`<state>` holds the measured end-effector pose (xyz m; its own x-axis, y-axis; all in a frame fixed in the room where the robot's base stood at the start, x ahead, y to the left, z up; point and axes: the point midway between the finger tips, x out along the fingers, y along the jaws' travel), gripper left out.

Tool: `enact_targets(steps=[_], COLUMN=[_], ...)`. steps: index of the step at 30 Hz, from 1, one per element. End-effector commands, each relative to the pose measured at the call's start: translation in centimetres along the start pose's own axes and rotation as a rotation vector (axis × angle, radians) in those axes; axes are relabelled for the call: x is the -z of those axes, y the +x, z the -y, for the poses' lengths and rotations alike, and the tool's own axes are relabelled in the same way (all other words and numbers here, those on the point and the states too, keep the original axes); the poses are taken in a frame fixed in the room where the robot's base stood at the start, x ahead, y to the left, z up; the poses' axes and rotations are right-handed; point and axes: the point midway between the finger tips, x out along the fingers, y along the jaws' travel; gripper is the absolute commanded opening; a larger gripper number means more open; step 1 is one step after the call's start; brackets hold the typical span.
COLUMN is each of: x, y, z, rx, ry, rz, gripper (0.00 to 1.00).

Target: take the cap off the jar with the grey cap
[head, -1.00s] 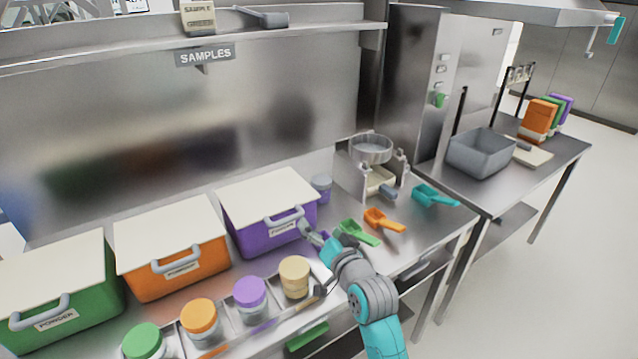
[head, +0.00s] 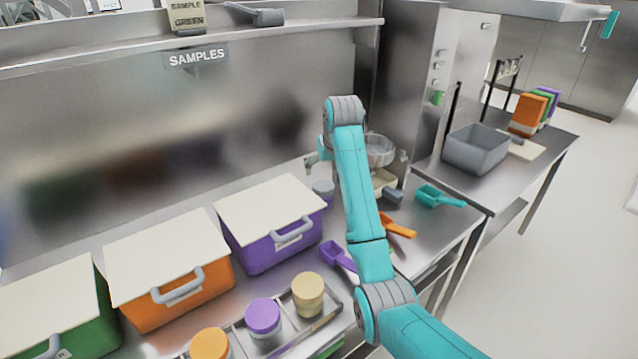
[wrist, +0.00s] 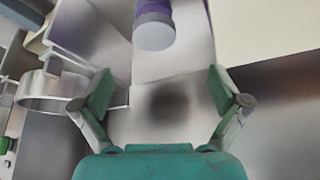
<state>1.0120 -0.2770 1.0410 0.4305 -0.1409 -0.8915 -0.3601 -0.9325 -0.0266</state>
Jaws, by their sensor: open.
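The jar with the grey cap (head: 323,187) stands at the back of the bench, between the purple bin and the sieve stand. In the wrist view its round grey cap (wrist: 154,33) faces me at the top centre, with purple contents beyond it. My gripper (wrist: 162,88) is open and empty, its two fingers spread wide, and the jar lies beyond the fingertips, not between them. In the head view my gripper (head: 316,162) is above the jar near the back wall, partly hidden behind my arm.
The purple bin (head: 262,245) with its cream lid is left of the jar. The sieve (head: 380,150) stands close on the right. Scoops, including a purple one (head: 337,256), and a rack of capped jars (head: 330,318) lie nearer the front.

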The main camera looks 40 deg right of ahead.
Motion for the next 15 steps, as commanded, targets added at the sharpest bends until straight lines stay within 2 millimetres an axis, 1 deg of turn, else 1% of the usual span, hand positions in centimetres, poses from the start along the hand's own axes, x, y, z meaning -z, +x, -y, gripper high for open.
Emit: enact_targets(steps=[2, 5, 8, 12, 15], x=[0.3, 0.2, 0.1, -0.1, -0.1], y=[-0.7, -0.8, 0.1, 2.3, 3.5], z=[-0.3, -0.5, -0.5, -0.6, -0.6], rx=[-0.012, -0.019, -0.021, -0.021, -0.021], ry=[-0.012, -0.019, -0.021, -0.021, -0.021], rz=[0.044, 0.075, 0.083, 0.082, 0.08], gripper=[0.98, 0.98, 0.98, 0.98, 0.98])
